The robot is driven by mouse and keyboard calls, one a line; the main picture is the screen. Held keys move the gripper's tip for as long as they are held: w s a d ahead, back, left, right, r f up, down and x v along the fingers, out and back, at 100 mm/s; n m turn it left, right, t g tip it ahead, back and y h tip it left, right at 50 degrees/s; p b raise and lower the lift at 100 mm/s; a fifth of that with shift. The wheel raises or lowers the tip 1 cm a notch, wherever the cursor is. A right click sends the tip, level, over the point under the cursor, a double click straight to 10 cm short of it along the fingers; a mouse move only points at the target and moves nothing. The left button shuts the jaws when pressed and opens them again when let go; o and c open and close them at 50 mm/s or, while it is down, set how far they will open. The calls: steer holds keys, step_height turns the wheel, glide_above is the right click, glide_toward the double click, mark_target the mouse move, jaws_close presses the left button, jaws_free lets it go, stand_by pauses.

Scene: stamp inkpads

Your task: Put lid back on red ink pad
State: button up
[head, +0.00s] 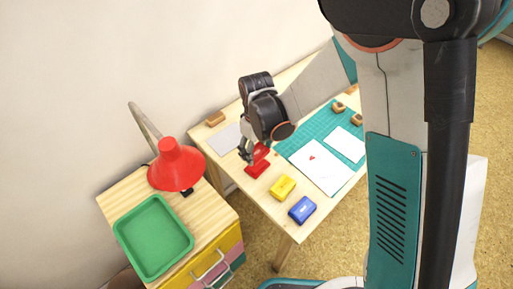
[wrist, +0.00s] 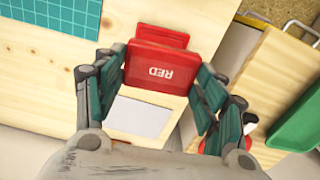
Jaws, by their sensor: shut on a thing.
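My gripper (head: 246,152) is low over the wooden table. In the wrist view its fingers (wrist: 163,66) are shut on the sides of the red lid marked RED (wrist: 158,66). A second red part, which looks like the red ink pad's base (wrist: 162,38), shows just beyond the lid. In the head view the red ink pad (head: 257,168) lies on the table under my gripper, with a red piece at the fingers. The lid and base are very close; I cannot tell whether they touch.
A yellow ink pad (head: 283,187) and a blue one (head: 302,210) stand nearer the table edge. A green mat (head: 300,142) with white paper (head: 320,172) lies to the right. Wooden stamps (head: 215,118) stand around. A red lamp (head: 176,166) and green tray (head: 153,238) are on the cabinet.

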mark_target(257, 158)
steer(key=shift+f+b, duration=0.1)
steer(key=shift+b, duration=0.25)
steer(key=shift+f+b, duration=2.35)
steer(key=shift+f, duration=0.35)
steer(key=shift+f+b, duration=0.6)
steer(key=shift+b, duration=0.4)
stand_by(0.9)
stand_by(0.4)
steer(key=o, duration=0.9)
steer(key=shift+o, duration=1.3)
steer(key=shift+r, duration=0.15)
